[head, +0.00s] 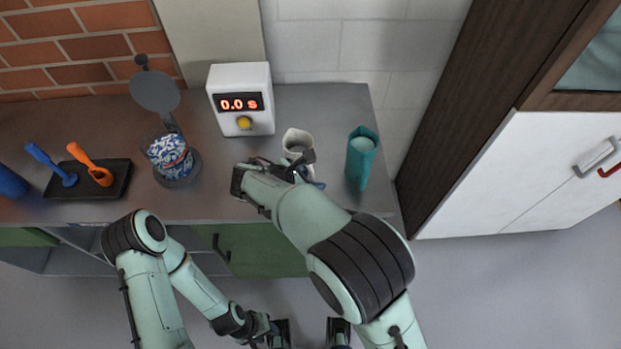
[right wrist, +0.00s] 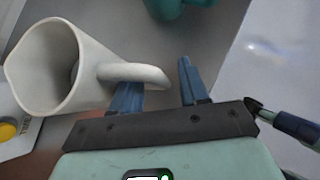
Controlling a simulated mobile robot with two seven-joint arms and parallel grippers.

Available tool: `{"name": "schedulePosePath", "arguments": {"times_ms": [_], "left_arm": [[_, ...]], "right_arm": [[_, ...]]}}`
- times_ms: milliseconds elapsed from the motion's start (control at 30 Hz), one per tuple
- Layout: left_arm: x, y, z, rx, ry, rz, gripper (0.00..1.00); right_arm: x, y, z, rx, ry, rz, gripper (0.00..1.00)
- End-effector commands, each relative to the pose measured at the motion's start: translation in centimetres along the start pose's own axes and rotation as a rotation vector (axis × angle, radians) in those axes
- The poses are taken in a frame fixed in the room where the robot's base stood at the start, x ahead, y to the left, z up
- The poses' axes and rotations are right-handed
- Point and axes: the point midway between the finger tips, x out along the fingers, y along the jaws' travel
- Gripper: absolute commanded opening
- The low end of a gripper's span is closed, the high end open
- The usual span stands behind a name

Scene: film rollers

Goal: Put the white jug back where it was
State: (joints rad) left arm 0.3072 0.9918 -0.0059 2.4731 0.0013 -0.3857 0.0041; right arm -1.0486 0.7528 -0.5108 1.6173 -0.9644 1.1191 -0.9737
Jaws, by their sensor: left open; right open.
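The white jug (head: 296,141) stands upright on the counter, between the white timer box and the teal jug. In the right wrist view the white jug (right wrist: 55,68) is at the left, and its handle reaches over the tip of my left-hand finger. My right gripper (right wrist: 158,88) is open beside the handle; I cannot tell whether it touches it. In the head view my right gripper (head: 303,172) is at the jug's near side and partly hides it. My left gripper (head: 270,330) is open, low at the bottom edge, away from the counter.
The teal jug (head: 361,158) stands to the right of the white jug. The timer box (head: 240,99) reads 0.0 s. A film-roller container (head: 170,155) with a raised lid and a black tray (head: 88,180) with blue and orange tools are to the left. A tall cabinet (head: 530,165) borders the right.

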Motion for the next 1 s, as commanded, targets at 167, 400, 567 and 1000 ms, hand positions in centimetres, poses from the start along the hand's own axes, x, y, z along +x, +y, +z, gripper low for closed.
{"name": "schedulePosePath", "arguments": {"times_ms": [167,400,567,1000], "left_arm": [[-0.4,0.1,0.0,0.001,0.001,0.001,0.43],[-1.0,0.4,-0.1,0.001,0.003,0.001,0.43],[-1.2,0.5,-0.1,0.002,0.004,0.002,0.43],[-1.3,0.5,-0.1,0.002,0.005,0.002,0.43]], "right_arm": [[-3.3,0.1,0.0,0.0,0.003,0.007,0.44],[-8.5,0.1,0.0,-0.001,0.002,0.005,0.44],[-10.8,0.1,0.0,0.0,0.001,0.003,0.44],[-11.8,0.0,-0.1,-0.001,0.001,0.001,0.44]]}}
